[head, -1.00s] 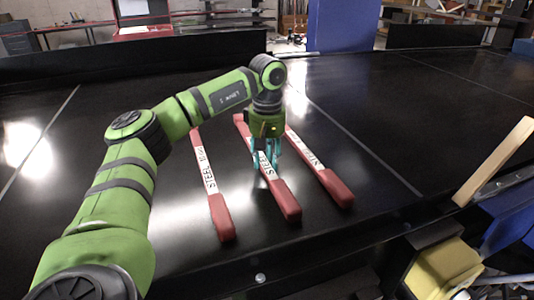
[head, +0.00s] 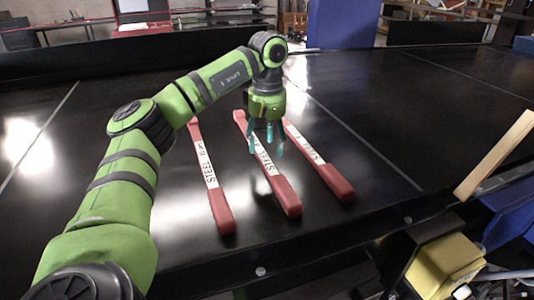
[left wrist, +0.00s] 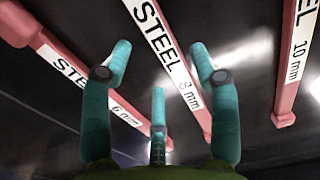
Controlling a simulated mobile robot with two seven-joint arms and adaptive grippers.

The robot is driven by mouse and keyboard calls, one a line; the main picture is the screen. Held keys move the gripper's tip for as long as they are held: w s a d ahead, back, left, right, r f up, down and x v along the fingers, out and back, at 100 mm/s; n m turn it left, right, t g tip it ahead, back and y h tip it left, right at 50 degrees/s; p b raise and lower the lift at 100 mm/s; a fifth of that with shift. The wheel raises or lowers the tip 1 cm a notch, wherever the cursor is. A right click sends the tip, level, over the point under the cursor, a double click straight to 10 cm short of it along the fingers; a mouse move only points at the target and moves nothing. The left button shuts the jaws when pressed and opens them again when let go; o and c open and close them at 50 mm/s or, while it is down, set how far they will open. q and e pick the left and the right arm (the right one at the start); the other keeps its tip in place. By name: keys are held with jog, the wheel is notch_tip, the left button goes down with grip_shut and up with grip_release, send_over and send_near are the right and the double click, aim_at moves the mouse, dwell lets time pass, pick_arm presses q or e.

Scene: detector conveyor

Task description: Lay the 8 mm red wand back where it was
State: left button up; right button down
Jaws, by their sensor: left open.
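The 8 mm red wand (head: 286,196), with a white label reading STEEL, lies flat on the black belt (head: 400,120) between two similar wands. In the left wrist view its label reads 8 mm (left wrist: 165,50). My left gripper (head: 266,151) is open and empty, above the wand's middle. Its teal fingers (left wrist: 160,85) stand apart in the left wrist view, with the wand beyond them and not gripped. The gripper hides part of the wand in the head view. My right gripper is not in view.
The 10 mm wand (head: 220,211) lies to the left and the 6 mm wand (head: 337,182) to the right, roughly parallel with gaps between. A wooden strip (head: 495,155) and a yellow block (head: 445,265) are at the right. The belt is clear beyond the wands.

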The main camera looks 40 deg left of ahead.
pick_arm(q)
notch_tip(320, 180, up, 9)
jog(key=p, duration=0.1)
jog(key=shift+p, duration=0.4)
jog(key=shift+w+d+f, duration=0.1)
